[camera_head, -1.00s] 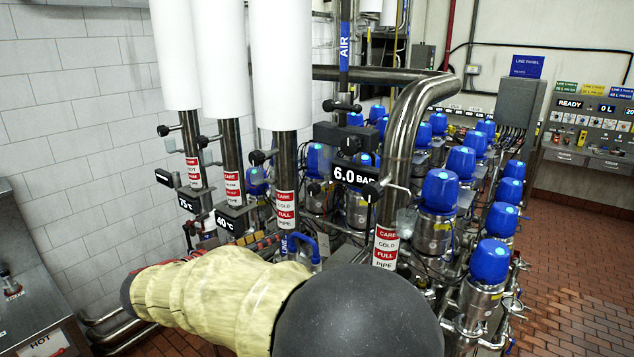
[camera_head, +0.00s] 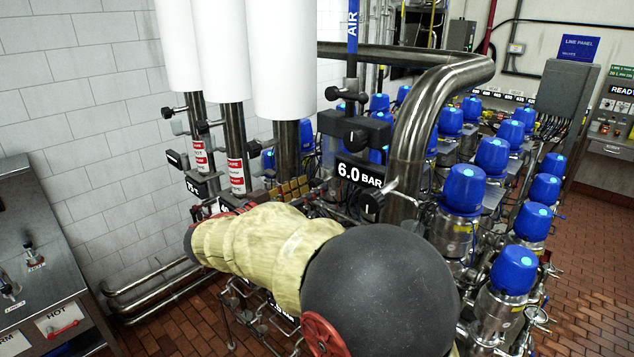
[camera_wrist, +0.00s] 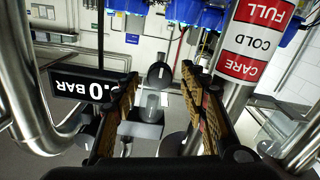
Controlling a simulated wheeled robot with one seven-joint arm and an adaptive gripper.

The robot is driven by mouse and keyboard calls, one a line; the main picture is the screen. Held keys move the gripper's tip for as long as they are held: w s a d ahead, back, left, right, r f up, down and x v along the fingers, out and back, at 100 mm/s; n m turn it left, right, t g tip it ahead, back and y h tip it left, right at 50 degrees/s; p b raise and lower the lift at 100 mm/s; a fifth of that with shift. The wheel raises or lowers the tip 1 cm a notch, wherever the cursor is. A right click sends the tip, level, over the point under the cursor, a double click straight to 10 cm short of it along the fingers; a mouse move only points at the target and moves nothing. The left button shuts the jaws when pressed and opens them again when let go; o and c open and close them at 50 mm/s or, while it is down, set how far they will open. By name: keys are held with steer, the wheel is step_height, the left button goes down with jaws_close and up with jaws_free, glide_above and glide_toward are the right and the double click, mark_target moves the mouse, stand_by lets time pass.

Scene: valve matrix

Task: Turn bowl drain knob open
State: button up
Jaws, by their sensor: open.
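In the wrist view, which is upside down, my gripper (camera_wrist: 159,78) is open. Its two ribbed finger pads stand either side of a dark round knob (camera_wrist: 160,73) on a grey metal stem. The knob shows between the fingertips; I cannot tell how far beyond them it is, and nothing is clearly gripped. No label in view reads bowl drain, so I cannot tell if this is that knob. Black round knobs also show there by the 6.0 BAR sign (camera_head: 360,173), such as one on the pipework (camera_head: 370,205).
A thick bent steel pipe (camera_head: 412,130) and white-sleeved pipes (camera_head: 282,60) rise around the arm. Blue-capped valves (camera_head: 465,187) fill the right. A steel cabinet (camera_head: 40,250) with knobs stands at the left. Brick floor (camera_head: 590,290) is open at the far right.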

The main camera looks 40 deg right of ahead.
steer(key=shift+w+d, duration=0.15)
steer(key=shift+d, duration=1.2)
steer(key=shift+c, duration=0.8)
jaws_close()
